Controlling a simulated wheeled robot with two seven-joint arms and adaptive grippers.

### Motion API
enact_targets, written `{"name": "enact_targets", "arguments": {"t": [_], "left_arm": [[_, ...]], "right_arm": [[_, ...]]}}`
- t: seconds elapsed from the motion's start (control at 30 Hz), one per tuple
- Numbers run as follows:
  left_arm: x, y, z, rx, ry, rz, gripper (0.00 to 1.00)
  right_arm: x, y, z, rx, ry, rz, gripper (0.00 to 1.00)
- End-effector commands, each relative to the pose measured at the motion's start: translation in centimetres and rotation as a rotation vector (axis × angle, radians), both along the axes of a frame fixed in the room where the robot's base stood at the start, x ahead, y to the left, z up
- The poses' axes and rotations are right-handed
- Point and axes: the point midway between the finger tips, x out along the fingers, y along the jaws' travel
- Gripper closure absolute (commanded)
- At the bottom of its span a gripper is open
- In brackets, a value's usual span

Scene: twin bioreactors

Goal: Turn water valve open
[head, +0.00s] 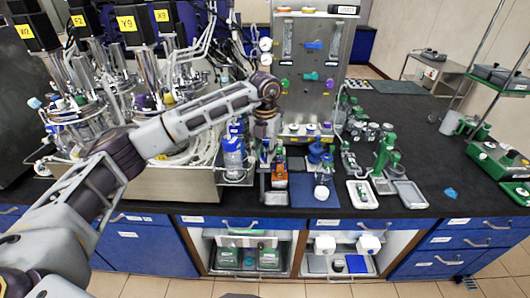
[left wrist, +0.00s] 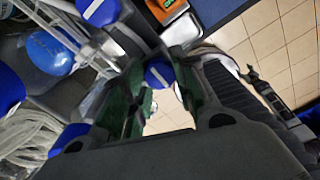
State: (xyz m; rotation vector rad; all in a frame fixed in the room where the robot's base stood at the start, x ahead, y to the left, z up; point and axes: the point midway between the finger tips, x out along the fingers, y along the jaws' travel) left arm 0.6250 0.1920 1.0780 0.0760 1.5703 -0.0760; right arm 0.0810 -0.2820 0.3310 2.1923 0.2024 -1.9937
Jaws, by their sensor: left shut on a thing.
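My left gripper (head: 265,143) points down beside the lower left edge of the steel panel (head: 343,60), above the black bench. In the left wrist view its green-padded fingers (left wrist: 156,92) are shut on a blue valve knob (left wrist: 158,74), which I take to be the water valve. The knob sits between the fingertips, and its lower part is hidden. How far the valve is turned cannot be told. My right gripper is not in view.
A blue bottle (head: 233,155) stands left of the gripper, near the bioreactor vessels (head: 80,125) and tubing. An orange-labelled box (head: 279,180) and a blue mat (head: 309,194) lie in front. The panel carries coloured knobs. The bench's right front is fairly clear.

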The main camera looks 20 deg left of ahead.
Motion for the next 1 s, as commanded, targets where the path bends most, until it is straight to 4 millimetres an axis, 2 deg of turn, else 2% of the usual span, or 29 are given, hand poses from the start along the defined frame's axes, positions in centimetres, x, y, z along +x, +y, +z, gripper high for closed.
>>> {"name": "enact_targets", "arguments": {"t": [0.17, 0.2, 0.33, 0.57, 0.67, 0.77, 1.0], "left_arm": [[0.1, 0.0, 0.2, 0.000, -0.005, 0.002, 0.96], [0.1, 0.0, 0.2, -0.001, -0.005, 0.002, 0.67], [0.1, 0.0, 0.2, 0.000, -0.004, 0.001, 0.51], [0.0, 0.0, 0.1, 0.000, -0.002, 0.000, 0.51], [0.0, 0.0, 0.1, 0.000, -0.001, -0.001, 0.51], [0.0, 0.0, 0.3, 0.000, -0.002, -0.001, 0.51], [0.1, 0.0, 2.1, 0.000, -0.004, 0.000, 0.51]], "right_arm": [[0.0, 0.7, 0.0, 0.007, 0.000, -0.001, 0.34], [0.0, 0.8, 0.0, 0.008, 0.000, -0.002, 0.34], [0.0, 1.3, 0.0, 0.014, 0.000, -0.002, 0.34], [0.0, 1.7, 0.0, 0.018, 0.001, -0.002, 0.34], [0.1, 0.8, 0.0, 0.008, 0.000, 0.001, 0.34], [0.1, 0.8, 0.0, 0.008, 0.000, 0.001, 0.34], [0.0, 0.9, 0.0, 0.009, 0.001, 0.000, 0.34]]}}
